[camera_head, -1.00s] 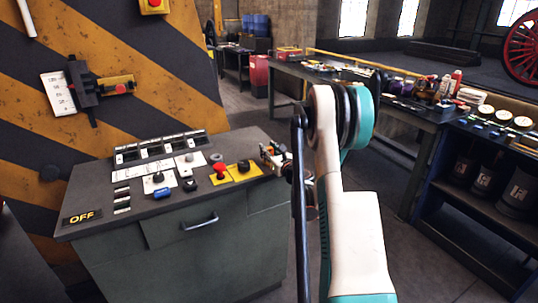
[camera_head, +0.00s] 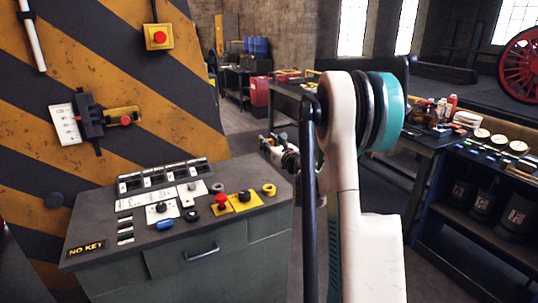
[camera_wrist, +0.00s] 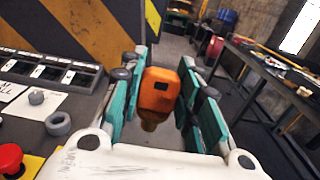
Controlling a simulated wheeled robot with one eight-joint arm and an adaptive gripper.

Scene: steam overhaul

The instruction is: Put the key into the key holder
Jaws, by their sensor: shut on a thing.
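An orange key with a dark slot and a brownish lower end (camera_wrist: 160,92) sits between the teal finger pads of my gripper (camera_head: 275,147) in the wrist view. My gripper is shut on it and holds it above the right end of the console, clear of its top. In the head view the key is too small to make out. A yellow ring socket (camera_head: 268,190) on the console's right end stands empty. A dark wall bracket (camera_head: 90,115) carries a white card and a yellow block with a red knob; I cannot tell whether it is the key holder.
The grey console (camera_head: 200,260) has switches, a red button (camera_head: 222,201) and a lit "NO KEY" sign (camera_head: 86,249). A yellow emergency-stop box (camera_head: 158,37) hangs on the striped wall. Workbenches with jars (camera_head: 470,120) stand to the right. Air before the striped wall is clear.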

